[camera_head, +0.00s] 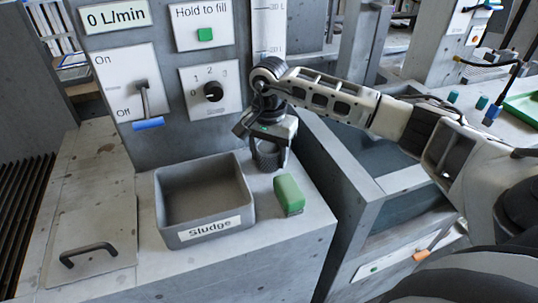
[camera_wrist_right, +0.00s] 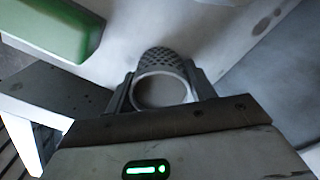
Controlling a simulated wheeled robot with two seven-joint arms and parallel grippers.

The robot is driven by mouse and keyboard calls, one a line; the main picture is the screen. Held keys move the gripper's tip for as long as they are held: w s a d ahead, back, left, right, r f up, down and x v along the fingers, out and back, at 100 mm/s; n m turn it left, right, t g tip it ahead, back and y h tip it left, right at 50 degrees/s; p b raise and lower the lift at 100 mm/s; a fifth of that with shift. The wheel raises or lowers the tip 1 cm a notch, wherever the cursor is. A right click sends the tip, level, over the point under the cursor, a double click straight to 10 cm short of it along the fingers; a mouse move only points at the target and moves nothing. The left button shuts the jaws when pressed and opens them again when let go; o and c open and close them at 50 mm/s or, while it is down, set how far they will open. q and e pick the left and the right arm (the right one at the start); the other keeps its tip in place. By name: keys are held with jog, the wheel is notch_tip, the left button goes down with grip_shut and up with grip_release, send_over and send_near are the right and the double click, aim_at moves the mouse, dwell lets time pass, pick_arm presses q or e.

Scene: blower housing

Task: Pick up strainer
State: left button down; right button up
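The strainer (camera_head: 268,160) is a small dark grey mesh cup at the back right of the concrete counter. My right gripper (camera_head: 272,146) points down at it, one finger on each side. In the right wrist view, the strainer (camera_wrist_right: 157,62) shows its round rim and perforated wall, filling the gap between the fingers of my right gripper (camera_wrist_right: 162,90). The fingers appear to touch its sides. I cannot tell whether its base rests on the counter or is just clear of it. My left gripper is not in view.
A grey open box labelled Sludge (camera_head: 205,228) and a green block (camera_head: 289,195) stand on the counter left of and in front of the strainer. A control panel (camera_head: 165,60) with switch and dial rises behind. A handled lid (camera_head: 95,245) lies at left.

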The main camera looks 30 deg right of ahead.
jog(key=c, duration=0.5)
jog(key=shift+r, duration=0.1)
